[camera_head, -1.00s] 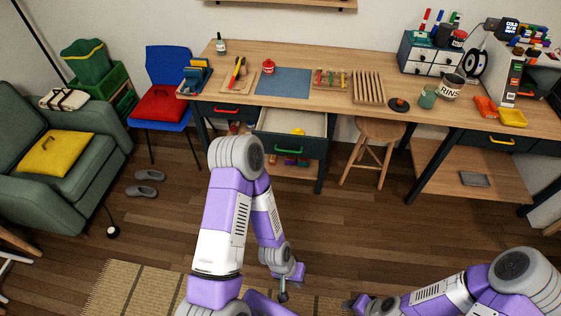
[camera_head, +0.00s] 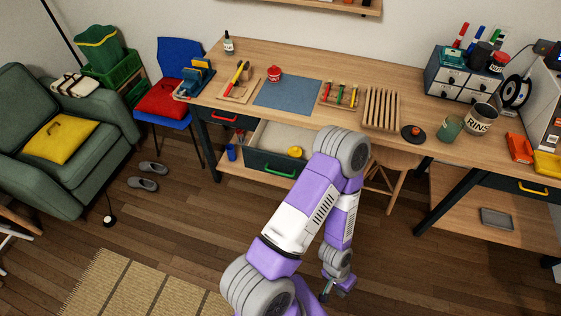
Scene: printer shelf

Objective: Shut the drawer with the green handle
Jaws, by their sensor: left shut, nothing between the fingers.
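The drawer with the green handle (camera_head: 266,163) stands pulled out under the long wooden desk, left of its middle. Its green handle (camera_head: 279,172) is on the dark front panel, and a small yellow object (camera_head: 295,152) lies inside. My left gripper (camera_head: 327,291) points down over the floor, in front of the desk and to the right of the drawer, apart from it. It is shut and empty. My left forearm covers the drawer's right end. My right gripper is not in view.
A drawer with a red handle (camera_head: 224,116) is left of the open one, and a drawer with a yellow handle (camera_head: 533,191) is at the right. A stool (camera_head: 399,161) stands behind my arm. Floor in front of the desk is clear, with a woven mat (camera_head: 130,290).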

